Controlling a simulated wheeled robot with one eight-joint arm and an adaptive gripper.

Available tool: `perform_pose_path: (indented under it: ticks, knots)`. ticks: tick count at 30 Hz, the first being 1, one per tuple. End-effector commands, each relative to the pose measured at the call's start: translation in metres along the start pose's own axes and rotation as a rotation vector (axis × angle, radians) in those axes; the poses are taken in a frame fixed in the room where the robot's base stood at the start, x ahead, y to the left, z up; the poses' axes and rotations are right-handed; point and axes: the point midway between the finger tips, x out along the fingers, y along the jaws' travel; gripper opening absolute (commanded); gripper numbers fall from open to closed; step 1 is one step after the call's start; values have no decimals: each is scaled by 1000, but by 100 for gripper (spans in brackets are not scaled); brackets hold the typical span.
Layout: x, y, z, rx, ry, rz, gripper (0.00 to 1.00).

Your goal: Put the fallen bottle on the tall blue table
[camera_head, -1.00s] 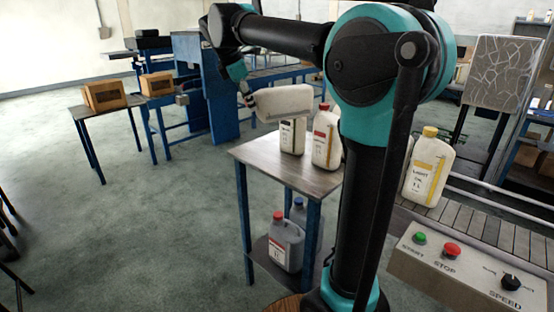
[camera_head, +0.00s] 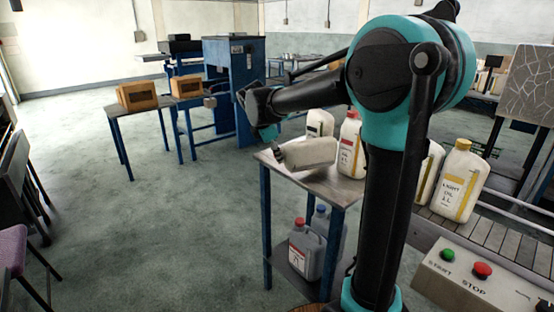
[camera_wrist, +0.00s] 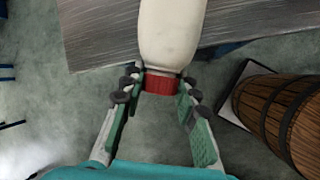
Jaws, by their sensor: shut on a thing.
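A white bottle (camera_head: 308,153) with a red cap lies tilted on its side in my gripper (camera_head: 277,152). In the wrist view the fingers of my gripper (camera_wrist: 158,88) are closed around the red cap (camera_wrist: 160,83) and neck, with the bottle body (camera_wrist: 170,30) pointing away. The bottle is over the near left part of a table with blue legs (camera_head: 335,193); its top also shows in the wrist view (camera_wrist: 100,35). I cannot tell whether the bottle touches the top. In the head view the cap is mostly hidden by the gripper.
Upright bottles stand on the table behind: one black-labelled (camera_head: 320,123), one red-labelled (camera_head: 350,145). Grey jugs (camera_head: 307,248) are on the lower shelf. Yellow-capped bottles (camera_head: 462,180) stand on the conveyor. A wooden barrel (camera_wrist: 275,112) is right in the wrist view. Floor at left is open.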

Motion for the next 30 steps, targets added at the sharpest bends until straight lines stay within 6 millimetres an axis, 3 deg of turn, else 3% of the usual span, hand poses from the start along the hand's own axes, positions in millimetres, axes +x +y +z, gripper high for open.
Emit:
perform_pose_path:
  ticks: [4, 14, 15, 19, 30]
  knots:
    - [17, -5, -7, 0, 0, 0, 1]
    - [20, -6, -8, 0, 0, 0, 1]
    - [20, -6, -8, 0, 0, 0, 34]
    - [20, -6, -8, 0, 0, 0, 50]
    - [16, -6, -8, 0, 0, 0, 51]
